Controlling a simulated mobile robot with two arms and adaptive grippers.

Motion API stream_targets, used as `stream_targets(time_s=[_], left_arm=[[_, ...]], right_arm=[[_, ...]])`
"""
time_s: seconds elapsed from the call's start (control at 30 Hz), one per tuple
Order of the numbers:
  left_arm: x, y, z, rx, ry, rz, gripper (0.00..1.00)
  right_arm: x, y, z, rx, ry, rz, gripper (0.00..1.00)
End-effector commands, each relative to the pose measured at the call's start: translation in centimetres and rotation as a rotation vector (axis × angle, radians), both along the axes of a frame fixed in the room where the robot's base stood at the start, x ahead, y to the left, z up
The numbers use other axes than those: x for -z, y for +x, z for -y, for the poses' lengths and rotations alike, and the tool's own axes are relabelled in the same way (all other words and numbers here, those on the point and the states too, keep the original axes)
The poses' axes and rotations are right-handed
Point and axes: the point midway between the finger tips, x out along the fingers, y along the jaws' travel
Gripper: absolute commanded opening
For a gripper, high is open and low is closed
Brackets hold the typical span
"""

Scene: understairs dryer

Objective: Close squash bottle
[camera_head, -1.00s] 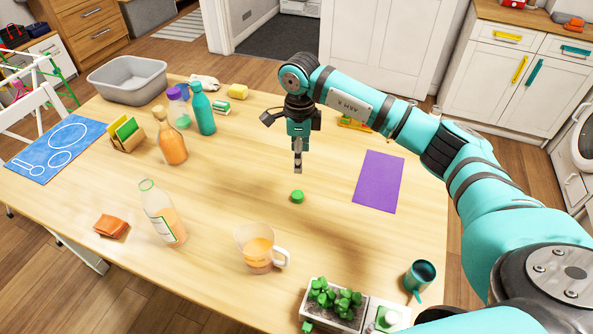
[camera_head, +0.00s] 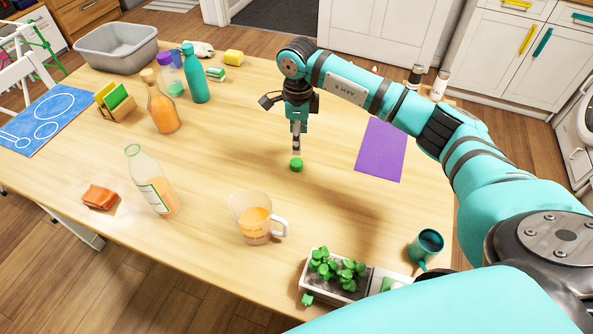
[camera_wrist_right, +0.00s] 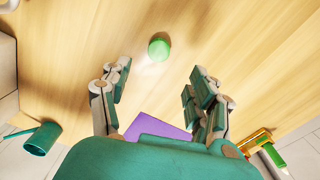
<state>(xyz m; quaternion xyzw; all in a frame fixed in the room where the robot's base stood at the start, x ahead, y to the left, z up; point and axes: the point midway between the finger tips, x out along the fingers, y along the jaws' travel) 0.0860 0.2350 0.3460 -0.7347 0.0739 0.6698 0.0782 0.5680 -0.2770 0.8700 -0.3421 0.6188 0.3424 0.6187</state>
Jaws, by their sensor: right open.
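A clear squash bottle (camera_head: 152,182) with a green neck rim, a green-edged label and some orange liquid stands upright and uncapped on the table's left front. A small round green cap (camera_head: 296,165) lies on the bare tabletop near the middle; it also shows in the right wrist view (camera_wrist_right: 159,47). My right gripper (camera_head: 297,150) points down just above the cap in the head view. In the right wrist view my right gripper (camera_wrist_right: 158,92) is open and empty, and the cap lies beyond its fingertips. My left gripper is not in view.
An orange corked bottle (camera_head: 163,105) and teal bottle (camera_head: 196,80) stand farther back. A purple mat (camera_head: 381,150) lies right of the cap.

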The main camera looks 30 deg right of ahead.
Motion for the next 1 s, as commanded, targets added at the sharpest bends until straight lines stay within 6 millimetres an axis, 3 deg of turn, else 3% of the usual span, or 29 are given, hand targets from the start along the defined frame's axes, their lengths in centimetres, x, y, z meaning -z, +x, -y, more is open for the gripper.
stream_targets(time_s=[0.03,0.13,0.67,1.0], left_arm=[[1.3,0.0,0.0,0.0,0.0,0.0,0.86],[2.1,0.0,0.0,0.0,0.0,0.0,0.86],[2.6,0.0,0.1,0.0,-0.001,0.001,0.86],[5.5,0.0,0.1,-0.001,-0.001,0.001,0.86]], right_arm=[[1.8,0.0,0.0,0.001,0.0,-0.002,0.61],[3.1,0.0,0.0,0.001,0.0,0.0,0.61],[4.1,0.0,0.0,0.0,0.0,0.0,0.61],[8.8,-0.3,-0.2,0.0,-0.001,-0.001,0.61]])
